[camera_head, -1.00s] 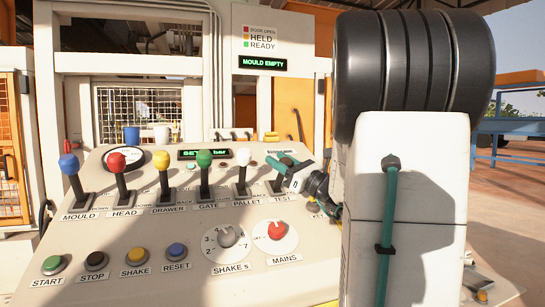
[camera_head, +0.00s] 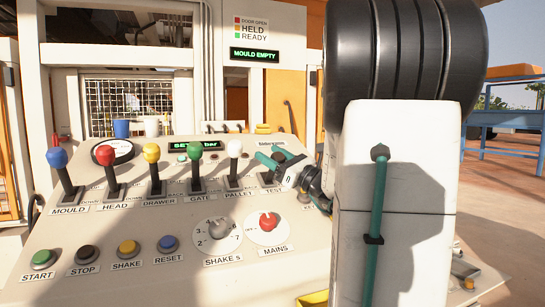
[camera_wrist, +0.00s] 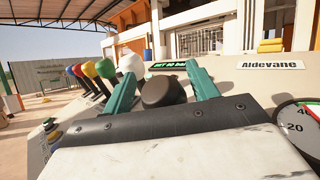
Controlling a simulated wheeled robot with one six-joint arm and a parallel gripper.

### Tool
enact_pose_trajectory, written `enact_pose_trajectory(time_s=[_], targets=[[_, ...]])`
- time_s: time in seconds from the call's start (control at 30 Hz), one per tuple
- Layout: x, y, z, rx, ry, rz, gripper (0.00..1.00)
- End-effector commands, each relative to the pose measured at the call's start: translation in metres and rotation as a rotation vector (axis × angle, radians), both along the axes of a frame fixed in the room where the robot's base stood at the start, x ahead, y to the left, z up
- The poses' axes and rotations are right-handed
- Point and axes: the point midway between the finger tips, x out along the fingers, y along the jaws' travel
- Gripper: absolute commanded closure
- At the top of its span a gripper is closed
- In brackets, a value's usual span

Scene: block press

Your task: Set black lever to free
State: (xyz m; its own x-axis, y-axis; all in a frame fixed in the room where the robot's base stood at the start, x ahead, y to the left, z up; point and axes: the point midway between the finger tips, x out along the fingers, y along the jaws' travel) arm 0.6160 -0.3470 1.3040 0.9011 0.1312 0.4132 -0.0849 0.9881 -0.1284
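The black lever is the TEST lever, last on the right in the row on the sloped panel (camera_head: 110,228). Its dark shaft (camera_head: 272,180) partly shows above the TEST label in the head view, its top covered by my gripper. In the wrist view its round black knob (camera_wrist: 163,93) sits between the teal fingers. My gripper (camera_head: 279,158), also in the wrist view (camera_wrist: 162,86), looks open around the knob, with a finger on each side. Gaps are very narrow, so contact is unclear. Any free marking at this lever is hidden.
Blue (camera_head: 57,158), red (camera_head: 105,156), yellow (camera_head: 151,154), green (camera_head: 195,151) and white (camera_head: 234,148) levers stand to the left. The white PALLET lever is closest. Push buttons and two knobs lie below. A sign reads MOULD EMPTY (camera_head: 254,54).

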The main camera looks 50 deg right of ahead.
Motion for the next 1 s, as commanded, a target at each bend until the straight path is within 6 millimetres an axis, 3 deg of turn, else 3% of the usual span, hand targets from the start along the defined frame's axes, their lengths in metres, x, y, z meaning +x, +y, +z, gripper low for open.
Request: enact_pose_trajectory(time_s=[0.17,0.6,1.0], targets=[[-0.005,-0.002,-0.002,0.0,0.001,-0.002,0.41],[-0.064,-0.01,-0.029,0.001,0.0,-0.002,0.41],[-0.071,-0.01,-0.032,0.0,0.0,0.0,0.41]])
